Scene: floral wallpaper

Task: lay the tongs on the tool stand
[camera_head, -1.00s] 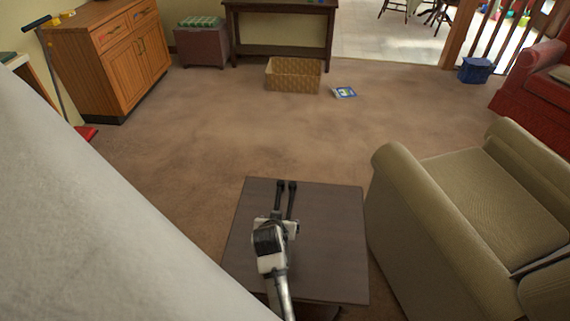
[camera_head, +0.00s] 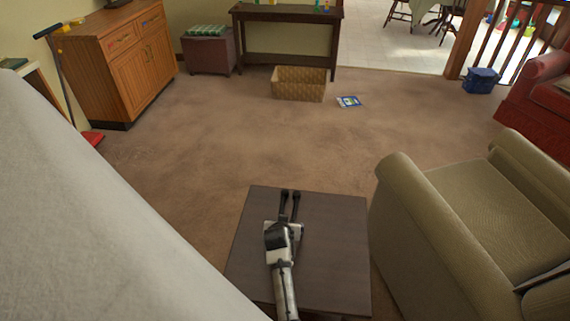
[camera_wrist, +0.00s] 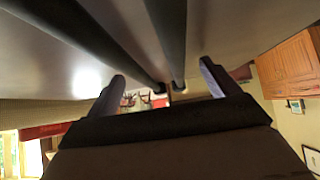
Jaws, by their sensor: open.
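The tongs (camera_head: 296,205) show as two dark, parallel arms with thicker tips over the dark square-topped stand (camera_head: 335,240). They seem to lie on its top, tips towards the far edge. My gripper (camera_head: 284,229) is over the stand and covers their near part. In the wrist view the tongs' two arms (camera_wrist: 169,40) run across the pale-looking surface and end in the gap between my gripper's (camera_wrist: 162,74) spread fingers. The fingers are open. Whether they touch the tongs, I cannot tell.
A beige armchair (camera_head: 470,205) stands close to the stand's right side. A large pale surface (camera_head: 90,230) fills the lower left. A wicker basket (camera_head: 298,85) and a blue-and-white booklet (camera_head: 349,101) lie on the carpet beyond. The carpet between is clear.

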